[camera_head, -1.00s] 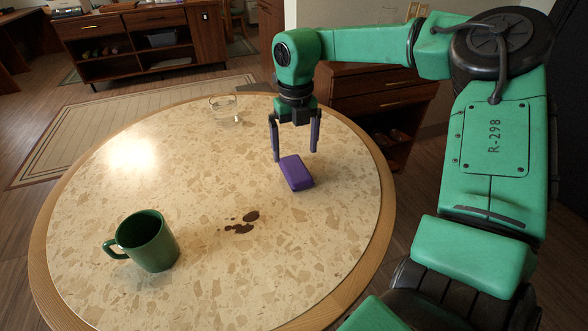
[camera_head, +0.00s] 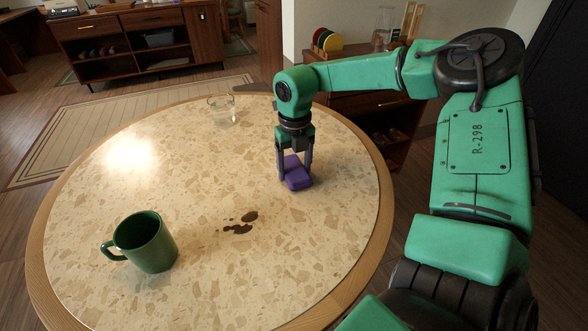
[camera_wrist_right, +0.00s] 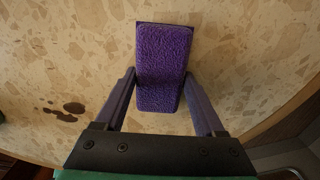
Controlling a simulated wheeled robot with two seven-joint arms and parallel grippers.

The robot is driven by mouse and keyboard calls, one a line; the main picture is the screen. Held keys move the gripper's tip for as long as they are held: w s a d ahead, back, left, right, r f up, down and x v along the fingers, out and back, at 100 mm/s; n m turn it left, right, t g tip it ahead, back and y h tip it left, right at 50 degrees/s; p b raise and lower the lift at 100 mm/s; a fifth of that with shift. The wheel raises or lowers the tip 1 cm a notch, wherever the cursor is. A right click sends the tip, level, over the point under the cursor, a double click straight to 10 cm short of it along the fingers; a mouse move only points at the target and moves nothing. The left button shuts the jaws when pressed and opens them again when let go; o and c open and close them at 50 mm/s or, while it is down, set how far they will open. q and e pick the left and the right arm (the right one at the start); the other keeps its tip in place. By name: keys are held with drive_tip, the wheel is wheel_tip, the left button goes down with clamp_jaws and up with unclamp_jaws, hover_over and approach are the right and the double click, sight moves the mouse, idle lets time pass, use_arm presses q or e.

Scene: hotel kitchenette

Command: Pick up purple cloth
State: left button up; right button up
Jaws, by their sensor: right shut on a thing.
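The purple cloth (camera_head: 297,174) is a small, thick, folded block at the right part of the round table. In the right wrist view the cloth (camera_wrist_right: 162,62) shows a rough, textured top and lies between the two fingers. My right gripper (camera_head: 296,178) points down from above and is shut on the cloth, one finger on each side; it also shows in the right wrist view (camera_wrist_right: 160,92). The cloth is at or very near the table top; I cannot tell if there is a gap under it. My left gripper is not in view.
The round speckled table (camera_head: 200,285) has a wooden rim. A green mug (camera_head: 146,243) stands at the front left, a clear glass (camera_head: 221,110) at the back. Dark brown spill spots (camera_head: 240,224) lie left of the cloth. The table's left middle is clear.

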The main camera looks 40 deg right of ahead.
sight(294, 169)
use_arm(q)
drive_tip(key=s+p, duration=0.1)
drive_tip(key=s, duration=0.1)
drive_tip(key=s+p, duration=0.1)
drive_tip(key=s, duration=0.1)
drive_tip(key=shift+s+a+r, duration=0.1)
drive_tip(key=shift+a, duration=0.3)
use_arm(e)
wheel_tip(294, 169, up, 20)
